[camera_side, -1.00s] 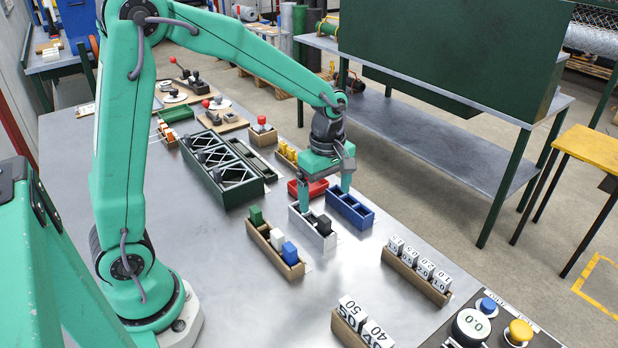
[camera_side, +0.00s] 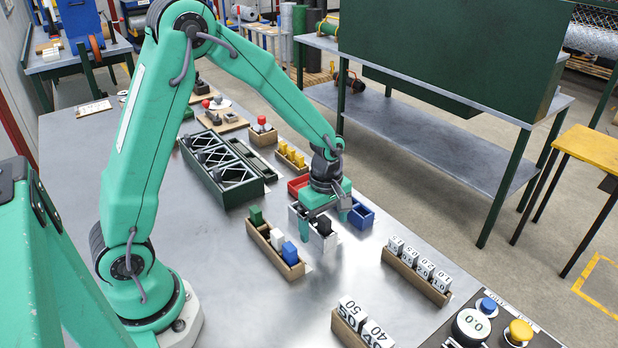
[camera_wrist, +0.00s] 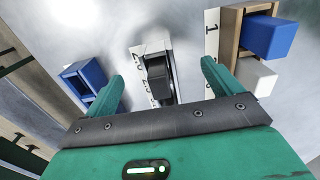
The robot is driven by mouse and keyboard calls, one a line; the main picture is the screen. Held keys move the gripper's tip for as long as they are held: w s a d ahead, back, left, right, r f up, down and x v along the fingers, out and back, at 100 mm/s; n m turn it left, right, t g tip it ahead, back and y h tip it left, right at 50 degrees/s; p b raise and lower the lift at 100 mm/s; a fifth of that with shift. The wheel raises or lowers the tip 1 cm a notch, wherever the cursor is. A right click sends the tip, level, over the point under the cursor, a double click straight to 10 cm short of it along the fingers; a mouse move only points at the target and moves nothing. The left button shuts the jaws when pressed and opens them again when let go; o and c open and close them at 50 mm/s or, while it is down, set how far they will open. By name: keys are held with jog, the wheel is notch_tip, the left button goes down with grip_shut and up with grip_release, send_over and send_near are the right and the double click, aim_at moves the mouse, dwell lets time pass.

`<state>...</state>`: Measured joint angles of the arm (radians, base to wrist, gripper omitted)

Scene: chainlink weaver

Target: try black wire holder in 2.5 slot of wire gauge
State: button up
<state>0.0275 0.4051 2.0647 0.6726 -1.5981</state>
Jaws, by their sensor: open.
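The black wire holder (camera_side: 323,226) stands in the light grey wire gauge (camera_side: 322,245). In the wrist view the holder (camera_wrist: 158,80) sits between my fingers, with a gap on each side. The gauge (camera_wrist: 152,47) has numbers along its left edge there, partly covered, so I cannot tell which slot the holder is in. My gripper (camera_side: 325,214) is open, low over the gauge, its fingers apart on either side of the holder. Both fingers also show in the wrist view (camera_wrist: 162,72). My gripper hides the far part of the gauge in the side view.
A wooden rack (camera_side: 262,243) with green, white and blue holders stands close on the left. A blue tray (camera_side: 362,217) is close on the right, a red tray (camera_side: 298,186) behind. Racks of numbered blocks (camera_side: 419,273) stand at the front right. Bare table lies between.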

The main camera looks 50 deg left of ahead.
aim_at(325, 218)
jog(key=shift+f, duration=0.15)
dwell(0.3)
jog(key=c, duration=1.6)
jog(key=shift+r, duration=0.9)
grip_shut()
jog(key=shift+r, duration=1.9)
